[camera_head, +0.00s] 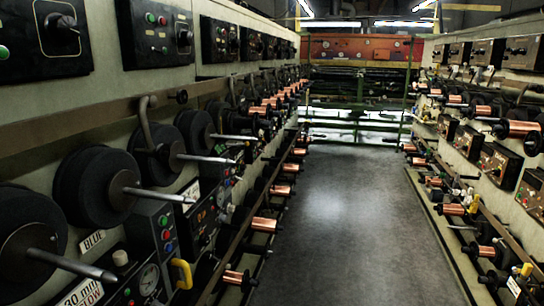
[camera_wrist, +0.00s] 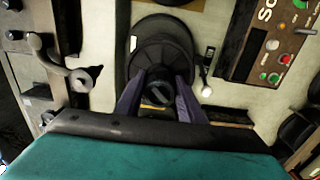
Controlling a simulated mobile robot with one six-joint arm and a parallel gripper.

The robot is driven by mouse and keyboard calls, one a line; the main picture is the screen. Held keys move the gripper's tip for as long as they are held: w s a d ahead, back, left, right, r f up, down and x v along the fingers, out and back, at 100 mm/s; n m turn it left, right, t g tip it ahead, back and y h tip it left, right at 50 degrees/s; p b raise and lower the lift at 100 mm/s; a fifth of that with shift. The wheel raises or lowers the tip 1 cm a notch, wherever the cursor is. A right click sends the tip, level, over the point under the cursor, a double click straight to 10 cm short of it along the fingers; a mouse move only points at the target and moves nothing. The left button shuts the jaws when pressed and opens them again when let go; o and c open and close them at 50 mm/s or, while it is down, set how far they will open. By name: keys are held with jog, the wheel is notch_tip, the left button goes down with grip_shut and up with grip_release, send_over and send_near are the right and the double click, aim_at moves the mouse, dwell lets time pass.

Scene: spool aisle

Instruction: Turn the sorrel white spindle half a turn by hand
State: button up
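In the wrist view my gripper (camera_wrist: 160,84) points at a wide black disc with a stepped hub (camera_wrist: 160,50). Its two grey-purple fingers stand apart, one on each side of a dark round spindle end (camera_wrist: 160,94) with a slot-like mark. I cannot tell whether the fingers touch it. A small white label (camera_wrist: 133,43) shows on the disc's left side; its text is unreadable. No sorrel name is readable, so I cannot tell which spindle is the sorrel white one. My gripper does not show in the head view.
In the wrist view a lever with a ball (camera_wrist: 80,80) stands left and a button panel (camera_wrist: 275,45) right. In the head view black discs with silver rods (camera_head: 155,195) line the left and copper spools (camera_head: 520,129) the right. The aisle floor (camera_head: 345,220) is clear.

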jog(key=shift+n+p, duration=2)
jog(key=shift+p, duration=0.15)
jog(key=shift+f+n+p, duration=0.15)
jog(key=shift+n+p, duration=0.65)
jog(key=o, duration=1.1)
jog(key=shift+a, duration=0.1)
jog(key=b+v, duration=0.3)
jog(key=v, duration=1)
jog(key=shift+w+a+b, duration=0.1)
jog(key=shift+a+b, duration=0.2)
jog(key=shift+b, duration=0.05)
